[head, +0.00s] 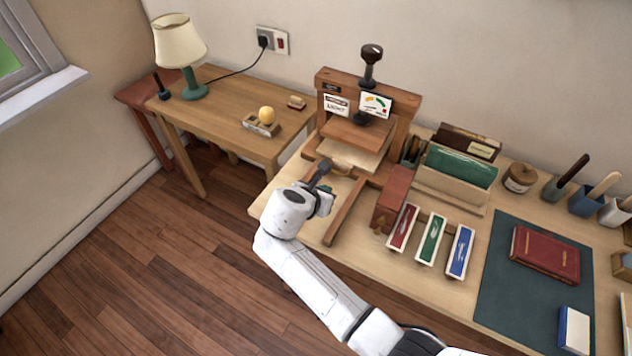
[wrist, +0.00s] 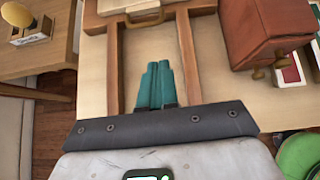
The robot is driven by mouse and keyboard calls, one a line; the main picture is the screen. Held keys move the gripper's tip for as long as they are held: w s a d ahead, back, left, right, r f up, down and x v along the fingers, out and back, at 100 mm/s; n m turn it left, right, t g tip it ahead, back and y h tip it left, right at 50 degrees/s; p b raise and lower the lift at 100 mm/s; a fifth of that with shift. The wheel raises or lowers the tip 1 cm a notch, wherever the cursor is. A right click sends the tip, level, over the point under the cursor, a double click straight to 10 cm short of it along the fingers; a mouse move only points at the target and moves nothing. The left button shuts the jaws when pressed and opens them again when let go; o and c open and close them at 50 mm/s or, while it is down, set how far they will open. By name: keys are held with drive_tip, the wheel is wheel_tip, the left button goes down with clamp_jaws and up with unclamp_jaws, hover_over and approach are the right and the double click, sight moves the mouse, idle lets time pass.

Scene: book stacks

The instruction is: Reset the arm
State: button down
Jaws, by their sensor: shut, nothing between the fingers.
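My gripper (head: 321,172) is at the end of my white arm, over the left end of the bench by the wooden press (head: 352,133). In the wrist view its teal fingers (wrist: 155,86) are together with nothing between them. They point toward the press base, between its two wooden rails (wrist: 186,55). The arm reaches up from the bottom of the head view, bent at the elbow.
A red-brown box (head: 393,199) stands right of the gripper, with red, green and blue labelled blocks (head: 431,239) beside it. A dark mat (head: 491,285) holds a red book (head: 545,253). A side table (head: 225,117) with a lamp (head: 180,45) stands left. Floor (head: 150,265) is clear at lower left.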

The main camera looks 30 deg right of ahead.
drive_tip(key=shift+a, duration=0.1)
